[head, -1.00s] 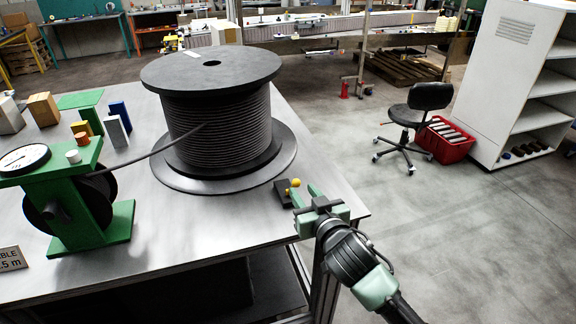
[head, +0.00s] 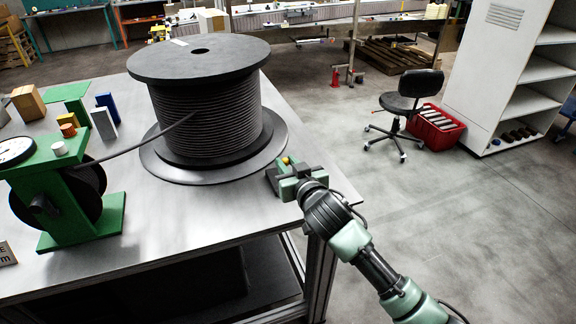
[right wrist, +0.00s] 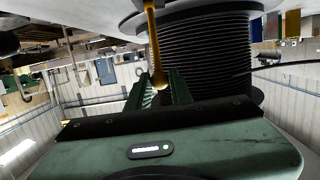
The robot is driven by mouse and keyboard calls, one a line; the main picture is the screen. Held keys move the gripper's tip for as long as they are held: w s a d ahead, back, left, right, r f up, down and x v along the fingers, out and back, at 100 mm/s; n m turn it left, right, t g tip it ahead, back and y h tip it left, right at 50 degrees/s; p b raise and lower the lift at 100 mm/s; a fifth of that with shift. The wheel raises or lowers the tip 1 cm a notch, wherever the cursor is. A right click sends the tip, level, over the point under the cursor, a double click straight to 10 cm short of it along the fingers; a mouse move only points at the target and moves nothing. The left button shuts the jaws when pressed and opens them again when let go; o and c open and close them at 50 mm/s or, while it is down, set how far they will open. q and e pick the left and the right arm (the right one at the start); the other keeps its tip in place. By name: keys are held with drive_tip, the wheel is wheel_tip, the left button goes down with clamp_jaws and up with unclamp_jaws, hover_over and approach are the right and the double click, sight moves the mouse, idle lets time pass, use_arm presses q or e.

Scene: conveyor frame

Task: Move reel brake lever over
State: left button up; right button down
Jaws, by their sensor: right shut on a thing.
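The brake lever is a thin yellow-orange rod with a ball end. In the right wrist view the lever (right wrist: 153,40) runs down between my fingers, its end at the fingertips. In the head view only a bit of the yellow lever (head: 286,160) shows, by the table's right corner beside the big cable reel (head: 200,110). My right gripper (head: 280,173) is shut on the lever; its green fingers also show in the right wrist view (right wrist: 160,84). The gripper and fingers hide most of the lever and its dark base. My left gripper is not in view.
A green cable counter (head: 70,200) with a dial stands at the left, a cable running from it to the reel. Small blocks (head: 103,124) stand behind it. The metal table (head: 170,215) ends just right of my gripper. A chair (head: 410,95) stands on the floor beyond.

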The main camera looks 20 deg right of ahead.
drive_tip(key=shift+w+r, duration=0.25)
drive_tip(key=shift+w, duration=0.1)
drive_tip(key=shift+w+r, duration=0.25)
drive_tip(key=shift+w, duration=0.2)
drive_tip(key=shift+w+r+p, duration=0.1)
drive_tip(key=shift+w+p, duration=0.2)
drive_tip(key=shift+w, duration=0.8)
drive_tip(key=shift+w+a+f+b, duration=0.1)
drive_tip(key=shift+w+b, duration=0.05)
drive_tip(key=shift+w, duration=0.65)
drive_tip(key=shift+w+f+b, duration=0.1)
drive_tip(key=shift+w+b, duration=0.05)
drive_tip(key=shift+w, duration=0.7)
